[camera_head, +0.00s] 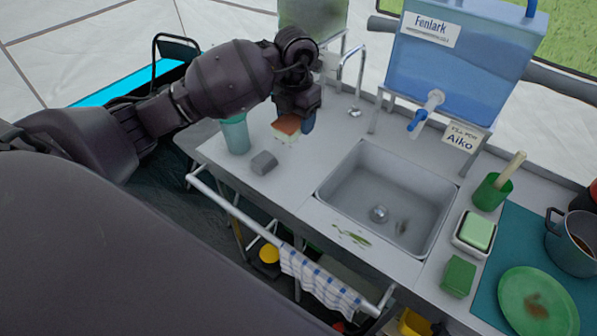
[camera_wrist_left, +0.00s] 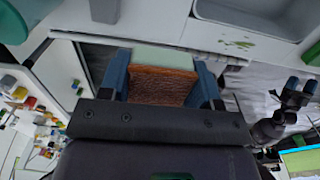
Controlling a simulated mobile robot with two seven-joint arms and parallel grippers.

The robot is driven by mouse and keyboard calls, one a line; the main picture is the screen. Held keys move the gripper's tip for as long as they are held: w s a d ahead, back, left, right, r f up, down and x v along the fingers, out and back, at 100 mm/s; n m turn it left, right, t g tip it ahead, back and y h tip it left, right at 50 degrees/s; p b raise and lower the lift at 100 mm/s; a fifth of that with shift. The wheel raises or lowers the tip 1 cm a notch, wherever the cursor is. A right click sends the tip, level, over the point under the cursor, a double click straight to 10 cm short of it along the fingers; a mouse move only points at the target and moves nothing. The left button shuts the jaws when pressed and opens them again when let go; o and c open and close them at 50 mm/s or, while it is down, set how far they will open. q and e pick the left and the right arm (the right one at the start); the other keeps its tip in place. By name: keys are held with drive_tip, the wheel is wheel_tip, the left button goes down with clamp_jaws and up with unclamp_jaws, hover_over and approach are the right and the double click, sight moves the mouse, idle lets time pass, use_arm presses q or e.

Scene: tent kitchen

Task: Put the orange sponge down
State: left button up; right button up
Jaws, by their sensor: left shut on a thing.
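The orange sponge (camera_head: 286,125) has a rough orange-brown face and a pale green layer. My left gripper (camera_head: 295,122) is shut on it and holds it over the counter, left of the sink. In the left wrist view the sponge (camera_wrist_left: 163,86) sits between the two blue fingers of my left gripper (camera_wrist_left: 163,66), its pale green layer toward the sink side. I cannot tell the exact gap between the sponge and the counter.
A grey block (camera_head: 264,162) and a teal cup (camera_head: 236,136) stand close by on the counter. The sink (camera_head: 330,193) lies to the right, with a faucet (camera_head: 352,80) behind. A green sponge (camera_head: 477,231) in a dish and a green block (camera_head: 458,276) are farther right.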

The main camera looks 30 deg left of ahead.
sight(296, 178)
use_arm(q)
wheel_tip(296, 178, down, 18)
drive_tip(key=shift+f, duration=0.2)
drive_tip(key=o, duration=1.1)
drive_tip(key=shift+c, duration=0.2)
drive_tip(key=shift+o, duration=0.3)
wheel_tip(296, 178, up, 12)
drive_tip(key=s+d+n+t+h, duration=0.4)
drive_tip(key=d+h, duration=0.4)
drive_tip(key=d, duration=0.1)
drive_tip(key=s+d+n+t+h, duration=0.3)
drive_tip(key=s+d+h, duration=0.2)
drive_tip(key=d+h, duration=0.4)
drive_tip(key=s+a+f+n+t+y, duration=0.1)
drive_tip(key=a+f+n+t+y, duration=0.1)
drive_tip(key=a+n+t+y, duration=0.5)
drive_tip(key=a+f+n+t+y, duration=0.1)
drive_tip(key=f+n+t+y, duration=0.2)
drive_tip(key=n, duration=0.8)
drive_tip(key=s+a+f+n+g+y, duration=0.2)
drive_tip(key=s+f+n+y, duration=0.1)
drive_tip(key=s+f+n, duration=0.2)
drive_tip(key=s+a+f+n+g+y, duration=0.3)
drive_tip(key=s+f+n+y, duration=0.1)
drive_tip(key=s+f+n, duration=0.2)
drive_tip(key=shift+s+a+f, duration=0.25)
drive_tip(key=shift+s+a, duration=0.05)
drive_tip(key=shift+s, duration=0.05)
